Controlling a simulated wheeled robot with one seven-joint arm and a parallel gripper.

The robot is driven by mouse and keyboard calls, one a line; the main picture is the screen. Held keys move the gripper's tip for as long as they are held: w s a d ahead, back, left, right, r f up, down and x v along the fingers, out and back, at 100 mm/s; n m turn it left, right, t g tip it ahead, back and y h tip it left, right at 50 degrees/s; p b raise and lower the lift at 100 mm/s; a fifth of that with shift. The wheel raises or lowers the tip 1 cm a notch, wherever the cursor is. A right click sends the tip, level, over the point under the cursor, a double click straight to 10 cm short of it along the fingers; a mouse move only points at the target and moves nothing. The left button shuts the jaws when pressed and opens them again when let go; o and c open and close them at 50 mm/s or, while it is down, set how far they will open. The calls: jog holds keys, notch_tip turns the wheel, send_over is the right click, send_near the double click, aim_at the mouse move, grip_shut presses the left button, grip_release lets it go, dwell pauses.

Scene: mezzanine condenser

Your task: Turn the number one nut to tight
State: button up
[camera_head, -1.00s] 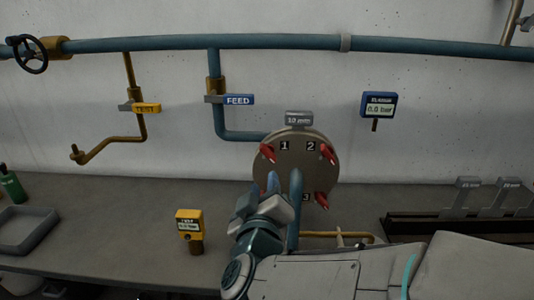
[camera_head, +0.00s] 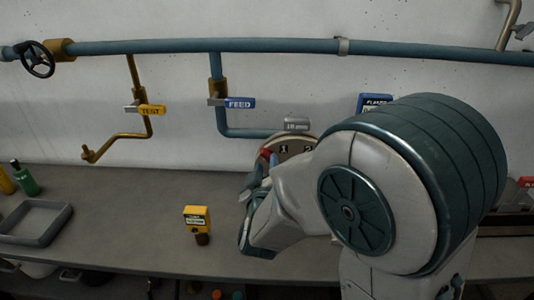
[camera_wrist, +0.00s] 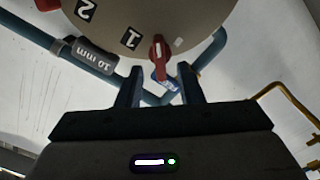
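The round flange plate (camera_head: 293,146) is mostly hidden behind my arm in the head view; in the wrist view its tan face (camera_wrist: 185,14) fills the top. The number one nut, a red winged piece (camera_wrist: 158,48), sits beside the printed "1" (camera_wrist: 130,38), with a pale mark to its other side on the plate. My gripper (camera_wrist: 161,76) is open, its two dark fingers apart, with the nut just beyond and between the tips, not clamped. In the head view my gripper (camera_head: 258,176) is at the flange's left side. Another red nut (camera_wrist: 47,4) is cut off near "2".
A "10 mm" tag (camera_wrist: 92,57) is fixed at the flange edge. The blue feed pipe (camera_head: 218,120) runs behind it. A yellow gauge (camera_head: 197,218) and a grey tray (camera_head: 35,222) stand on the bench, with clear bench between them.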

aim_at(267, 160)
jog(key=shift+w, duration=1.5)
grip_shut()
